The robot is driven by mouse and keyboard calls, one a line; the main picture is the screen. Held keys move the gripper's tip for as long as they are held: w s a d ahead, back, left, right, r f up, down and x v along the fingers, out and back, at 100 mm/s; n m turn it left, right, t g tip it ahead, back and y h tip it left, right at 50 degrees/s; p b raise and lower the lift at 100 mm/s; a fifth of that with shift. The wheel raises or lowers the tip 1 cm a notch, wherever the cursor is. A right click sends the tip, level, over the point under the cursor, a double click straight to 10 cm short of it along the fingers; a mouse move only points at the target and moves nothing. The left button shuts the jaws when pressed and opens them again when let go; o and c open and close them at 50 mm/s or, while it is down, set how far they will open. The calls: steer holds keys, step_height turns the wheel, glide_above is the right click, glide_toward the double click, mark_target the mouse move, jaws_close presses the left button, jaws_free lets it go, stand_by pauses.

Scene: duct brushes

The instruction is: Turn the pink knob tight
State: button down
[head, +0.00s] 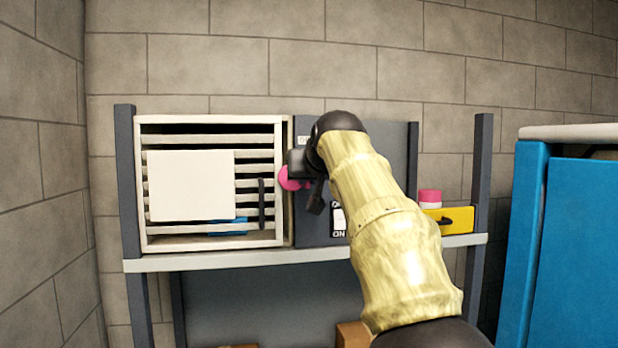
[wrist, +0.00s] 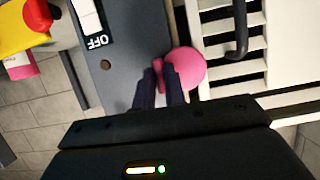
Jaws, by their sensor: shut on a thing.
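The pink knob (head: 290,179) shows in the head view at the right edge of the white slatted unit (head: 208,244), partly hidden by my gripper (head: 308,182). In the wrist view the round pink knob (wrist: 187,71) lies between the slatted unit and the dark grey panel (wrist: 125,60). In that view the two dark fingers of my gripper (wrist: 158,88) are shut on a pink part at the knob's left side. The fingertips and their exact contact are small and partly hidden.
A black handle (head: 262,204) stands out from the slatted front, close to the knob. A yellow box (head: 456,220) and a pink-and-white container (head: 430,198) stand on the shelf (head: 210,261) at right. A blue cabinet (head: 580,240) is farther right.

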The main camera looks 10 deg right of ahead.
steer(key=shift+f, duration=0.1)
steer(key=c, duration=1.5)
jaws_free()
steer(key=shift+w, duration=0.1)
steer(key=shift+o, duration=0.2)
steer(key=b+v, duration=0.3)
steer(key=v, duration=1.4)
steer(key=shift+b, duration=0.35)
steer(key=shift+d, duration=0.1)
